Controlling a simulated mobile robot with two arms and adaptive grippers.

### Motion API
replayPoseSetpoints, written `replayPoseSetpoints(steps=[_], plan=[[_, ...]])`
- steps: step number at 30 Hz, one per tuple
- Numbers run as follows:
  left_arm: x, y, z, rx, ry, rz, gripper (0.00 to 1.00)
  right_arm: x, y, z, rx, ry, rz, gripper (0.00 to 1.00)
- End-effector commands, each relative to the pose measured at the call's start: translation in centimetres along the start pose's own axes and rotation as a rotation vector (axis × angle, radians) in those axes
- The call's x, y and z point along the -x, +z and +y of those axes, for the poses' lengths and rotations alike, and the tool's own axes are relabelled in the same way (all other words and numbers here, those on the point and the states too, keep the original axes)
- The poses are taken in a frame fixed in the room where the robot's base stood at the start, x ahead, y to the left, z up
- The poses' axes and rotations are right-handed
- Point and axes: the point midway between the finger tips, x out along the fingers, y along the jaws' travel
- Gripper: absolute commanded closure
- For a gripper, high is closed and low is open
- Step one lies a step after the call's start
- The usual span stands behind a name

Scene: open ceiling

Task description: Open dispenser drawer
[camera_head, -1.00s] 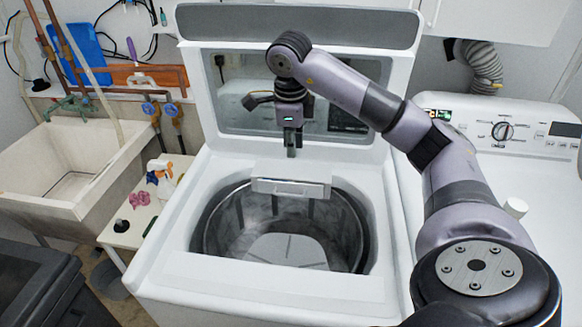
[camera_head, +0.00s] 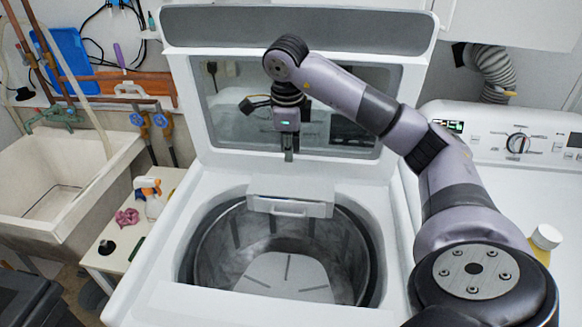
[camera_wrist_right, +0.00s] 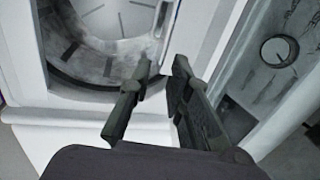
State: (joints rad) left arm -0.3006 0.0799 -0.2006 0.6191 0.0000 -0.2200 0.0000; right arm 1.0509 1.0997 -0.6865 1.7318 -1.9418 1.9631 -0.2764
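The dispenser drawer (camera_head: 290,197) is a small white unit with a front handle at the back edge of the open washer's tub (camera_head: 285,255). Its inside does not show. My right gripper (camera_head: 288,157) points down just above and behind the drawer in the head view, apart from it in the picture. In the right wrist view, the two dark fingers of my right gripper (camera_wrist_right: 162,64) stand apart with nothing held between them. The drum (camera_wrist_right: 105,35) shows beyond them, at the upper left. My left gripper is not in view.
The washer's raised lid (camera_head: 225,120) stands behind my right arm. A second white machine with a dial (camera_head: 518,143) is at the right, with a white-capped yellow bottle (camera_head: 544,242). A sink (camera_head: 60,180) and a small side table (camera_head: 120,262) with a spray bottle are left.

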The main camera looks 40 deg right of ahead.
Motion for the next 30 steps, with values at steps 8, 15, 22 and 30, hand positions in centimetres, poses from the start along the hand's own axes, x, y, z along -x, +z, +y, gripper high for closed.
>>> replayPoseSetpoints(steps=[8,15,22,30], plan=[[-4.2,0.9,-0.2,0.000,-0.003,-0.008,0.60,-4.1,0.0,0.8,0.000,0.000,0.000,0.82],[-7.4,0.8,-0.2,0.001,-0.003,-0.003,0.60,-7.3,0.0,1.3,0.000,0.000,0.000,0.82],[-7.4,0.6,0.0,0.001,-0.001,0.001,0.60,-8.7,0.0,1.4,-0.001,0.002,0.002,0.82],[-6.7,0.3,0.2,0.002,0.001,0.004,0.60,-13.9,-0.1,1.5,0.000,0.005,0.006,0.82]])
